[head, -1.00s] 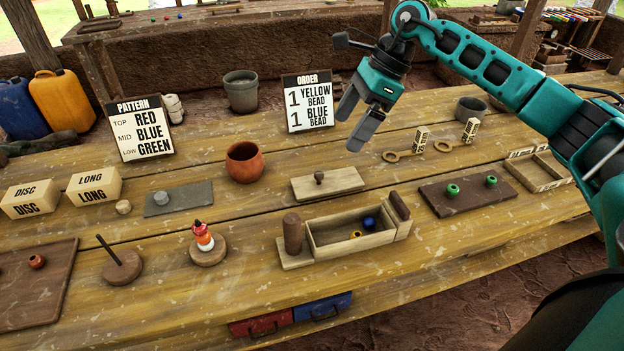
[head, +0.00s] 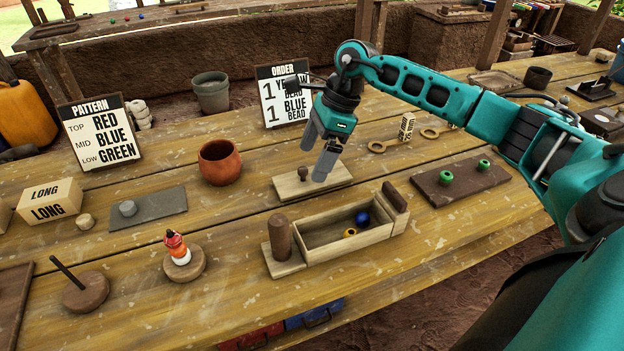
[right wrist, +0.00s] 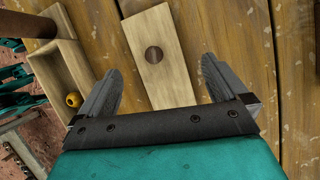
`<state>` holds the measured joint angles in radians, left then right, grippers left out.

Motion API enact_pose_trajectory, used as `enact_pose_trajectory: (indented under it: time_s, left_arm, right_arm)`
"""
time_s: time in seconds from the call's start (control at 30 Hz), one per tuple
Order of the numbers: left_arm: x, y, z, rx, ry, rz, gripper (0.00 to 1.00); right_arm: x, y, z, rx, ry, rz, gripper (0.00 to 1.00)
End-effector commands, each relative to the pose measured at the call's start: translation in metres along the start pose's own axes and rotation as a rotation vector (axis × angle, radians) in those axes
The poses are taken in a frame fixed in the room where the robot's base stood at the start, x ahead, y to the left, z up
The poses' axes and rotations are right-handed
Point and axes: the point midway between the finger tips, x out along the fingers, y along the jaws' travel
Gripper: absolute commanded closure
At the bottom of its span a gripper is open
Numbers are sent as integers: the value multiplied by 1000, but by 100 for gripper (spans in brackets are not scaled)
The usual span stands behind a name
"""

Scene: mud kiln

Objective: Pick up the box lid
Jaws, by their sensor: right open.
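The box lid (head: 326,184) is a pale flat wooden board with a small dark round knob (head: 303,173), lying on the table behind the open box. My right gripper (head: 311,176) is open and empty above the lid, its fingers over the knob area in the head view. In the right wrist view the lid (right wrist: 168,84) and its knob (right wrist: 153,54) lie ahead between the two spread fingers (right wrist: 158,80). The wooden box (head: 348,251) is open and holds a blue bead (head: 362,218) and a yellow bead (head: 349,233). My left gripper is not in view.
A clay pot (head: 220,164) stands left of the lid. A dark board (head: 462,184) with green rings is to the right. A dark upright cylinder (head: 279,237) stands at the box's left end. The order sign (head: 284,97) stands behind.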

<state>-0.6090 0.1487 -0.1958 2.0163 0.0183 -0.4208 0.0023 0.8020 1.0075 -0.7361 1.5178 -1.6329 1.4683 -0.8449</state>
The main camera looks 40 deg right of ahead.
Motion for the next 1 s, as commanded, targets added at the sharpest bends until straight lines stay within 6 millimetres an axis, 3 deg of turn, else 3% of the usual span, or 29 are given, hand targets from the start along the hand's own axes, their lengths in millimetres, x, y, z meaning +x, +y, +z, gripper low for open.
enact_pose_trajectory:
  time_s: [0.27,0.53,1.0]
  left_arm:
    - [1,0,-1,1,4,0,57]
    - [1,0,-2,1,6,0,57]
    - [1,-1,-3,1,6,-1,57]
  right_arm:
    - [41,4,4,-1,-2,4,0]
    - [44,4,4,-1,0,1,1]
    - [44,4,4,-1,0,1,46]
